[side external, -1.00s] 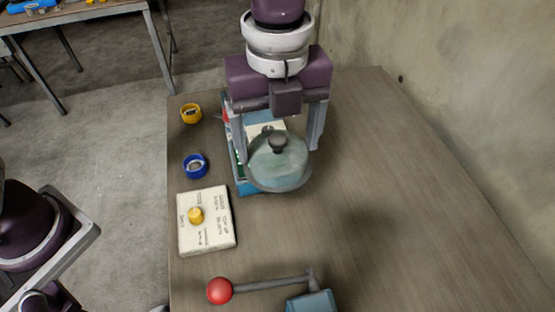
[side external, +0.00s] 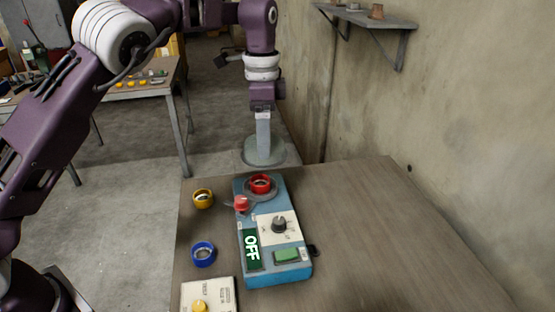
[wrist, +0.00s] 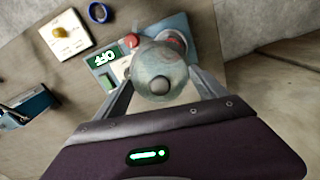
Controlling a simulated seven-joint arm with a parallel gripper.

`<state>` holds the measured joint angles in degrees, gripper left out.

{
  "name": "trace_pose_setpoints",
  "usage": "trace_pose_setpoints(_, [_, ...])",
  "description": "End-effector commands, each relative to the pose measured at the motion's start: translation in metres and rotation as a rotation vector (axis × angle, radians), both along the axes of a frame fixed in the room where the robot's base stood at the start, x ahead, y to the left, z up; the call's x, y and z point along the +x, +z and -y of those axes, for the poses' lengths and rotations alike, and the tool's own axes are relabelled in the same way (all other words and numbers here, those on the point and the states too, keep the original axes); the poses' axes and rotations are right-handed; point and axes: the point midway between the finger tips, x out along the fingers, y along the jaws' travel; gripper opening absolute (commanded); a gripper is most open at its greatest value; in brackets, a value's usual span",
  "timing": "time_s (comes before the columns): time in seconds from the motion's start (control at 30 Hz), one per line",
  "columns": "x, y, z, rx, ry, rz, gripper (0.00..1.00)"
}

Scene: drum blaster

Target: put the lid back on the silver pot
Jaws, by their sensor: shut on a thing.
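The lid, a pale grey-green dome (wrist: 165,58) with a dark knob (wrist: 160,85), sits between the fingers of my gripper (wrist: 162,80) in the wrist view. In the side view my gripper (side external: 264,150) points down with the lid (side external: 263,163) at its fingertips, at the far end of the table. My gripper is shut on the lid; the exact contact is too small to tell. I cannot make out a silver pot in either current view.
A blue control box (side external: 300,271) reads OFF, with a dial, a green button and red parts. A yellow ring (side external: 203,198), a blue ring (side external: 203,254) and a white panel (side external: 222,294) lie left of it. The table's right side is clear.

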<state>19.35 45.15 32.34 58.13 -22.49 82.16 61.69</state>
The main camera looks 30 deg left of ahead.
Motion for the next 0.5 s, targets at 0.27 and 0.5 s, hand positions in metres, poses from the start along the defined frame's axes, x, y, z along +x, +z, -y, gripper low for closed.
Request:
trace_pose_setpoints(0.27, [0.017, -0.010, -0.030, -0.002, 0.159, -0.004, 0.36])
trace_pose_setpoints(0.5, [0.017, -0.042, -0.030, 0.000, 0.155, -0.002, 0.36])
